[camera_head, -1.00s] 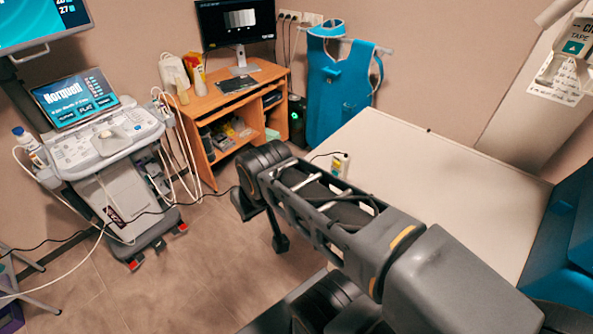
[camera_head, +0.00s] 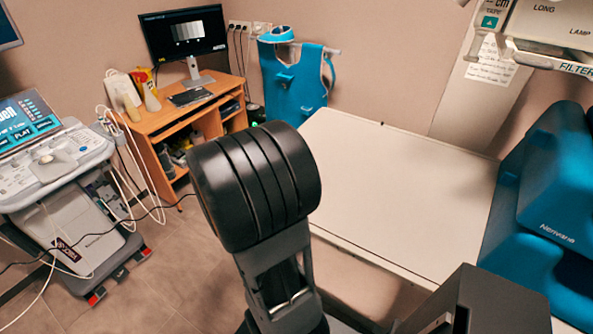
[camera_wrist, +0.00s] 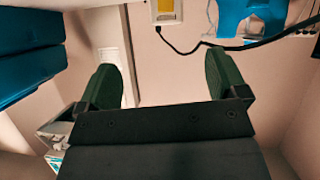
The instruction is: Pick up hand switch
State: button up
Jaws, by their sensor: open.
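In the wrist view, a small white box with a yellow face (camera_wrist: 165,11) shows at the top edge, with a black cable running from it. It may be the hand switch or its holder; I cannot tell which. My gripper (camera_wrist: 160,75) is open, with its two dark green fingers wide apart and nothing between them. The box lies beyond the fingertips, between their lines and apart from them. In the head view my arm fills the middle, and neither the gripper nor the box shows there.
A pale table (camera_head: 400,190) spans the right middle, its top largely bare. A blue padded seat (camera_head: 545,210) stands at right, under a machine head (camera_head: 550,35). A wooden desk (camera_head: 170,122), a hanging blue apron (camera_head: 292,85) and an ultrasound cart (camera_head: 75,220) stand beyond and left.

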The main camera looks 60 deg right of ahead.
jog(key=shift+m+h, duration=0.4)
jog(key=shift+m, duration=0.2)
jog(key=shift+w+r+p+x, duration=0.15)
jog(key=shift+p+x, duration=0.6)
jog(key=shift+x, duration=1.75)
jog(key=shift+w+p+x, duration=0.2)
jog(key=shift+p+x, duration=0.5)
jog(key=shift+x, duration=1.8)
jog(key=shift+w+r+p+x, duration=0.15)
jog(key=shift+p+x, duration=0.6)
jog(key=shift+x, duration=1.75)
jog(key=shift+d+f, duration=0.3)
jog(key=shift+d, duration=0.2)
jog(key=c, duration=1.4)
